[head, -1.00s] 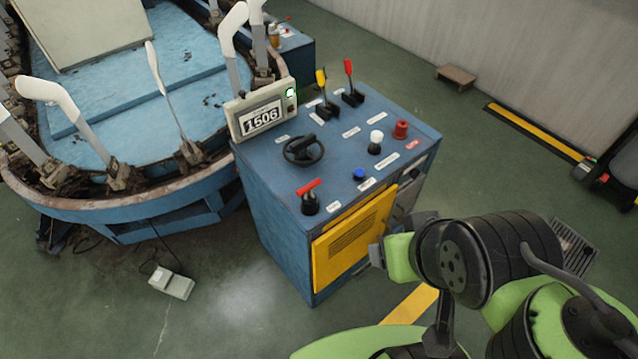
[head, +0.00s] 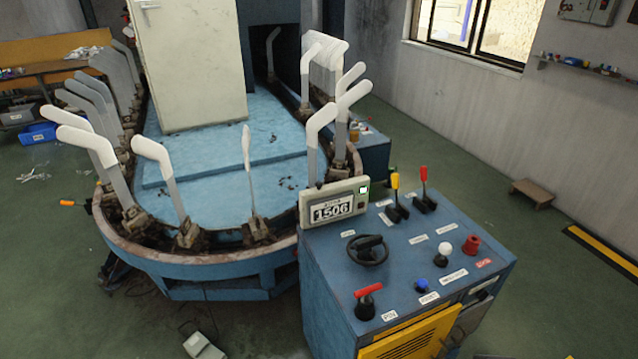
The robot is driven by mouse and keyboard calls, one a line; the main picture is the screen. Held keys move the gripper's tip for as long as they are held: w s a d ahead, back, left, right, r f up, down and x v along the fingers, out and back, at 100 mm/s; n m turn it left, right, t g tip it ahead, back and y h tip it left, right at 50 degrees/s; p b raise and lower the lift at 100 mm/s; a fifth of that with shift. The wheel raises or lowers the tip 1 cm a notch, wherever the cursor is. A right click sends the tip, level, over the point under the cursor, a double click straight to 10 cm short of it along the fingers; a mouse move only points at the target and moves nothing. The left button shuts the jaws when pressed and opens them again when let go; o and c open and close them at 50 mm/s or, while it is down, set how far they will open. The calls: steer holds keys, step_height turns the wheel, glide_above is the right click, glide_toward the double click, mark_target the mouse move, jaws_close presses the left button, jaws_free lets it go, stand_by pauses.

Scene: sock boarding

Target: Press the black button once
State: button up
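The blue control console (head: 330,290) stands at the lower right, with its controls on the sloped top. I cannot pick out a separate black button. The black parts I see are a handwheel (head: 367,250), the base of a red-handled switch (head: 366,308), the base under a white knob (head: 445,252) and the bases of a yellow lever (head: 396,195) and a red lever (head: 424,190). A blue button (head: 421,286) and a red mushroom button (head: 471,245) also sit there. My gripper is not in view.
A counter box (head: 333,205) reading 1506, with a green light, stands at the console's back left edge. The oval machine (head: 190,262) with white sock boards lies left of the console. A pedal (head: 203,345) is on the floor.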

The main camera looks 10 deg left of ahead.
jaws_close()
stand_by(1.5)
